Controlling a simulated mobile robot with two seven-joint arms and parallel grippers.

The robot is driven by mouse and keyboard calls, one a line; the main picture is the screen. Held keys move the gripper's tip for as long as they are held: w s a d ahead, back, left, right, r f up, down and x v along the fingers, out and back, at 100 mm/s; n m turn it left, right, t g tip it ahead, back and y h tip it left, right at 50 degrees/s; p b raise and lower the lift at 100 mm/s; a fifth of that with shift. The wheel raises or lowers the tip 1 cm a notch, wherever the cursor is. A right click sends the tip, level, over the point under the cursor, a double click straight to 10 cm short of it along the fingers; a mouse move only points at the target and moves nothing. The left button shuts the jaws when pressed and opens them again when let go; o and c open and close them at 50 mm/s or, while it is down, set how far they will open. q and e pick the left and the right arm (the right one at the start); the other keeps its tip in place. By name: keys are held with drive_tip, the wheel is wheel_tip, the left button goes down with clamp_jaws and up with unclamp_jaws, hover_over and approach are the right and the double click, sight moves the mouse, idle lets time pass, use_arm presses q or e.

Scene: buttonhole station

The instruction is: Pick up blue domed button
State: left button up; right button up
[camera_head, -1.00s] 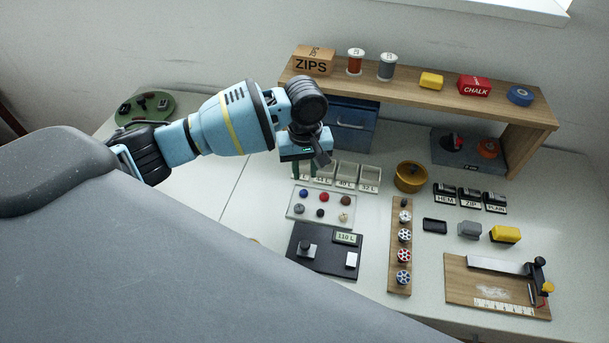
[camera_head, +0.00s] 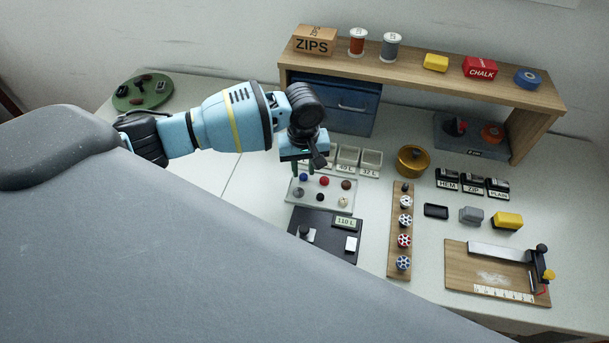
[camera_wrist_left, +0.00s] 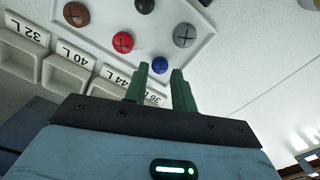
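The blue domed button (camera_head: 304,177) sits at the back left corner of the pale button tray (camera_head: 332,206). My left gripper (camera_head: 303,169) is over that corner, fingers pointing down close to the button. In the left wrist view the blue button (camera_wrist_left: 159,65) shows between the tips of the two green fingers (camera_wrist_left: 160,78). There is a gap between the fingers, so the gripper is open. I cannot tell whether the tips are level with the button or still above it. My right gripper is not in view.
A red button (camera_head: 324,181) and a brown button (camera_head: 346,185) share the tray's back row, with more in front. Labelled bins (camera_head: 370,160) stand behind the tray. A black scale (camera_head: 325,235) lies in front, a wooden spool strip (camera_head: 400,230) to the right.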

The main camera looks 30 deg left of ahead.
sight(303, 175)
use_arm(q)
drive_tip(key=shift+f, duration=0.75)
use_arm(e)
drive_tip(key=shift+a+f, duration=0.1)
use_arm(q)
drive_tip(key=shift+c, duration=0.4)
clamp_jaws()
drive_tip(key=shift+r, duration=0.1)
